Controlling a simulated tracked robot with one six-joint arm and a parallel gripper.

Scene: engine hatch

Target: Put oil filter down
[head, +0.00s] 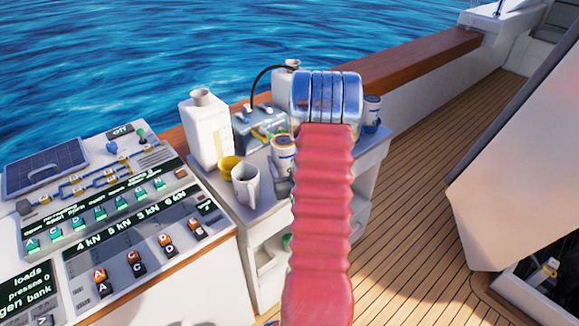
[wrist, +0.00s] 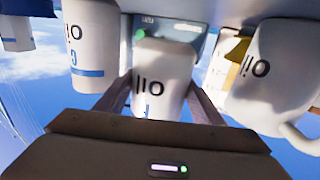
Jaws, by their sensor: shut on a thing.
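In the wrist view my gripper (wrist: 160,90) is shut on the oil filter (wrist: 164,68), a white cylinder with dark "oil" lettering and a blue mark, one finger on each side. That view is upside down, with the grey bench surface at the top and sky below. Whether the filter touches the bench I cannot tell.
A control panel (head: 110,205) stands left. Wooden deck (head: 425,215) lies open right.

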